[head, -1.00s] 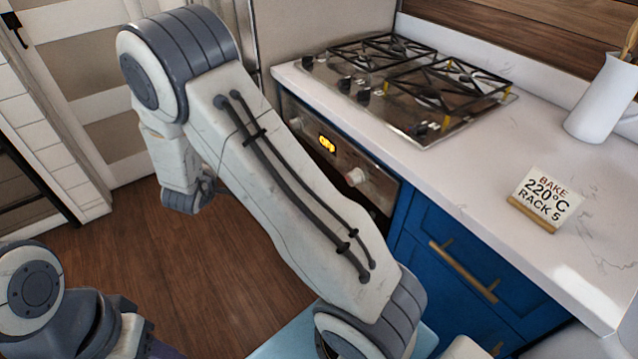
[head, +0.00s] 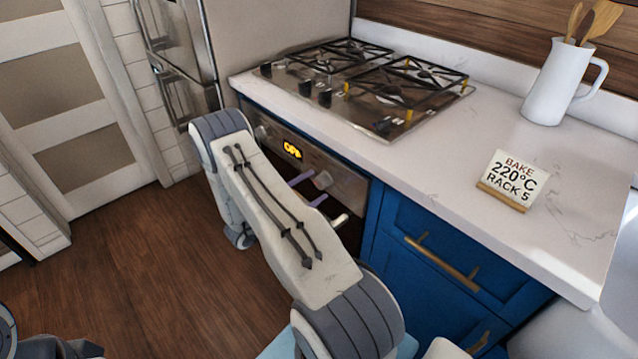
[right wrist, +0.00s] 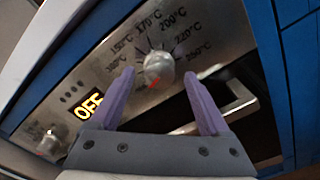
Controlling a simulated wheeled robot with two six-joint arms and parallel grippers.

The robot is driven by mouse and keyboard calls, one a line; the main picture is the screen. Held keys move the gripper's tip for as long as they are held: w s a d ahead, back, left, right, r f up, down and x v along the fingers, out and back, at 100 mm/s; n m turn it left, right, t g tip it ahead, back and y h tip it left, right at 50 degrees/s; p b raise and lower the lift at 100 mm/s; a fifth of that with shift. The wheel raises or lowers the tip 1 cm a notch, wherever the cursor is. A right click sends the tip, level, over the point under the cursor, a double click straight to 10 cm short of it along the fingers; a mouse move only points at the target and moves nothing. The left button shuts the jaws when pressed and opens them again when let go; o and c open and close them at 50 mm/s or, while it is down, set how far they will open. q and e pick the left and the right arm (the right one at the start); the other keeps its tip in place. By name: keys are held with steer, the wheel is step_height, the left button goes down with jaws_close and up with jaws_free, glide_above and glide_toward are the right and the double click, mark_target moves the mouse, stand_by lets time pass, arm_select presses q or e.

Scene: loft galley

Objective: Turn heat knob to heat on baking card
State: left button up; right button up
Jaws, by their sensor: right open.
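The baking card (head: 512,180) stands on the counter and reads "BAKE 220°C RACK 5". The heat knob (head: 323,180) is a pale round knob on the oven front. In the right wrist view, the knob (right wrist: 158,67) has a red mark on its lower left side, and temperature labels including 200°C and 220°C arc around its top and right. My right gripper (right wrist: 159,74) is open, its purple fingers on either side of the knob with visible gaps. The oven display (right wrist: 88,105) reads OFF. My left gripper is not in view.
A second knob (right wrist: 50,142) is left of the display. An oven handle (right wrist: 232,100) lies close to the right finger. A gas hob (head: 375,85) is above the oven, with blue drawers (head: 450,250) to its right. A white jug (head: 552,85) stands at the back.

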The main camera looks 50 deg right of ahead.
steer(key=shift+s+d, duration=0.15)
steer(key=shift+d, duration=1.2)
jaws_close()
